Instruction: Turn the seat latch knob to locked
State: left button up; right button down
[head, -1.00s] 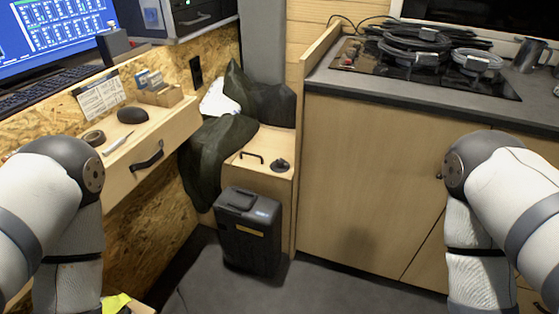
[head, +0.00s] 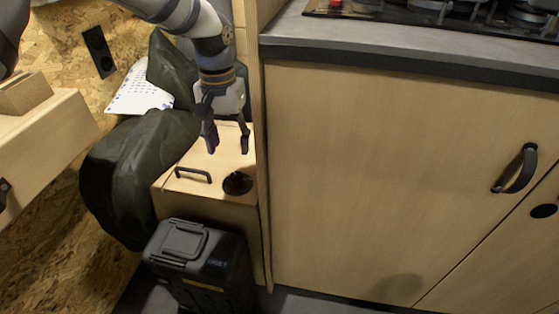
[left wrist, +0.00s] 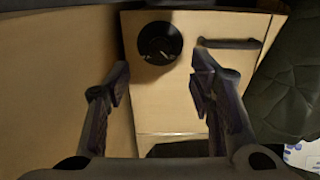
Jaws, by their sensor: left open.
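The seat latch knob (head: 237,183) is a round black knob on top of the light wooden seat box (head: 208,160). In the left wrist view the knob (left wrist: 160,43) shows at the top, with a light mark on its face; whether it stands at locked cannot be told. My left gripper (head: 228,146) is open and empty above the seat box, fingers pointing down, just behind the knob in the head view. In the left wrist view its two fingers (left wrist: 162,82) stand apart, and the knob lies beyond and between them. My right gripper is not in view.
A black bar handle (head: 193,174) lies left of the knob. A dark green cloth (head: 140,170) drapes over the seat's left side. A black case (head: 200,262) stands in front. A tall wooden cabinet (head: 390,170) is close on the right.

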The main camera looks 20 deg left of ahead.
aim_at(236, 176)
pick_arm(q)
jog(key=f, duration=0.3)
jog(key=f+b, duration=0.1)
jog(key=f, duration=0.3)
jog(key=w+f+b, duration=0.1)
jog(key=f, duration=0.2)
jog(key=shift+f, duration=0.2)
jog(key=c, duration=1.2)
